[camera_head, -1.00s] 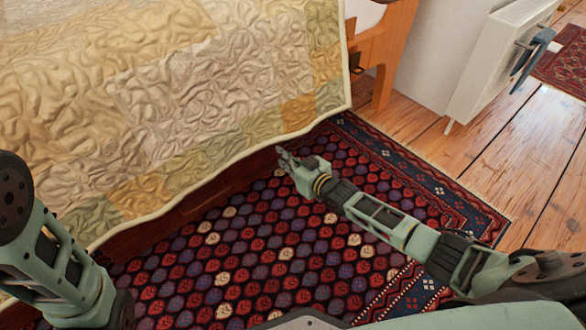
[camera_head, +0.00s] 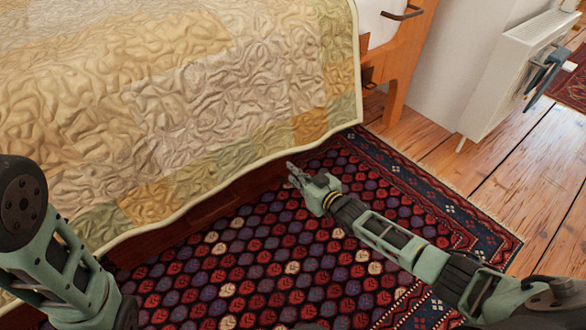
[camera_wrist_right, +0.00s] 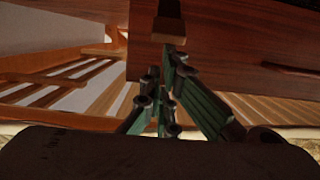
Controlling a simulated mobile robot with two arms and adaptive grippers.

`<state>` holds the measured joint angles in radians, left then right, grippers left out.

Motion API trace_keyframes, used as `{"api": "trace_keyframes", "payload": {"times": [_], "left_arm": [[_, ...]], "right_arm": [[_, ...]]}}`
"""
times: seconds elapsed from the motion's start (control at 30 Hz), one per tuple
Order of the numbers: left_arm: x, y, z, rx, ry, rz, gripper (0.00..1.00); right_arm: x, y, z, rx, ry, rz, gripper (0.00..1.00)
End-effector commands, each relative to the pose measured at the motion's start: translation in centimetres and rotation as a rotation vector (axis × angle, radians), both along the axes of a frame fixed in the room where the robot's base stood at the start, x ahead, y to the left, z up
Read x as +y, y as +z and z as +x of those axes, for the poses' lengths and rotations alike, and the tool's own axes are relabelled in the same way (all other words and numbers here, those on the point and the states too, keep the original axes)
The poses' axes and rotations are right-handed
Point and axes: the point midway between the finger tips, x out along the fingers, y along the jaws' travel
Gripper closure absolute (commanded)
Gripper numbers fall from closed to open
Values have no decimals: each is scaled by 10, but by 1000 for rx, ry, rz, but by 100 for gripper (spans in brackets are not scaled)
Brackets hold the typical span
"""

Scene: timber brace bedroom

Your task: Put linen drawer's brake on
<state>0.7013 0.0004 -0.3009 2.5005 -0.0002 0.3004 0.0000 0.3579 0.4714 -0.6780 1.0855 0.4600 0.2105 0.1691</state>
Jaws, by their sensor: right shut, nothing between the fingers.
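The linen drawer (camera_head: 205,208) is a dark red-brown wooden front low under the bed, mostly covered by the hanging quilt in the head view. Its wood also fills the upper part of the right wrist view (camera_wrist_right: 235,50). There a dark upright piece (camera_wrist_right: 170,20) with a light wooden block (camera_wrist_right: 187,50) stands against it; I cannot tell whether this is the brake. My right gripper (camera_head: 291,168) is shut and empty, low beside the right end of the drawer. Its fingers (camera_wrist_right: 163,102) show just below the block; contact is unclear. My left gripper is out of view.
The patchwork quilt (camera_head: 200,100) hangs over the bed side above my right gripper. A patterned rug (camera_head: 290,255) covers the floor. The wooden bed leg (camera_head: 396,90) and white radiator (camera_head: 510,75) stand to the right. Slats (camera_wrist_right: 65,75) show under the bed.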

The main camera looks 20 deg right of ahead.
Motion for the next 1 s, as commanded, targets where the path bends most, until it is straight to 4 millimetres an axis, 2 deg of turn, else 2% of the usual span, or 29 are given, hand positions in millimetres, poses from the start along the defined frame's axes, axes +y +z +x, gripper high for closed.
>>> {"api": "trace_keyframes", "payload": {"times": [0.27,0.7,1.0], "left_arm": [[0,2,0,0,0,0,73],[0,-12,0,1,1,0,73],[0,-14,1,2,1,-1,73]], "right_arm": [[-8,-22,-21,3,-1,-1,100],[-15,-61,-40,0,-1,1,100],[-16,-66,-42,0,-1,0,100]]}}
